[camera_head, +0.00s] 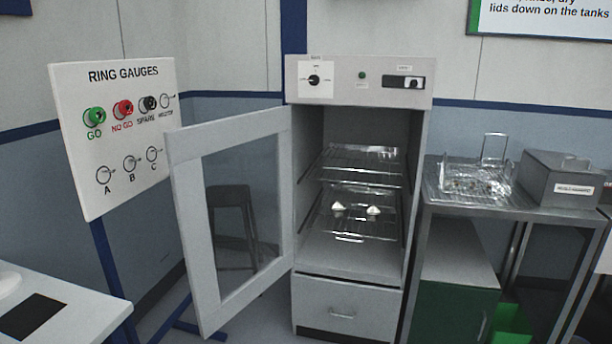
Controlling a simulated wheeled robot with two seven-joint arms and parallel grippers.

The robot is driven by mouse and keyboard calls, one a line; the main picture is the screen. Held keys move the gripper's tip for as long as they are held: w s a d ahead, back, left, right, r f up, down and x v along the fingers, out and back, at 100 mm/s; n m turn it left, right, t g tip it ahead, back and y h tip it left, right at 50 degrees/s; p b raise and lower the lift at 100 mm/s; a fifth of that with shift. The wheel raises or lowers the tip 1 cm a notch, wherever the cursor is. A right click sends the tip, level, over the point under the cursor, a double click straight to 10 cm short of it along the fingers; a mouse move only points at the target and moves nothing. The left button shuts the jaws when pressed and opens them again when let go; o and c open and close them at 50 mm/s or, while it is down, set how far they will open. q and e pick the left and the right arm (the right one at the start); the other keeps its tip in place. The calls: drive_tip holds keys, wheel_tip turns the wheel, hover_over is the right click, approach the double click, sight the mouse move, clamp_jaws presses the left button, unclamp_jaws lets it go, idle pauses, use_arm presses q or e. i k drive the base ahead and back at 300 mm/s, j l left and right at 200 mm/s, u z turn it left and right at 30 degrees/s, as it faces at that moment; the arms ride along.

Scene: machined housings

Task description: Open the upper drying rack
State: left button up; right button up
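The drying cabinet (416,250) stands in the middle with its glass-windowed door (183,220) swung open to the left. Inside, the upper wire rack (360,165) is empty and sits at about mid-height of the chamber. It seems to lie inside the cabinet, though how far forward it sits is hard to tell. The lower wire rack (350,228) bears two small white pieces (338,207) and (373,211), and a looped handle shows at its front. Neither of my grippers is in view.
A steel bench (440,208) to the right holds a wire basket (476,183) and a grey lidded tank (560,180). A white table (85,308) is at lower left. A closed drawer (345,296) is under the chamber.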

sight(356, 147)
drive_tip(key=i+j+z, duration=0.15)
drive_tip(key=i, duration=0.35)
drive_tip(key=i+j+z, duration=0.2)
drive_tip(key=i, duration=0.3)
drive_tip(key=i+j+z, duration=0.15)
drive_tip(key=i, duration=0.3)
drive_tip(key=j, duration=0.15)
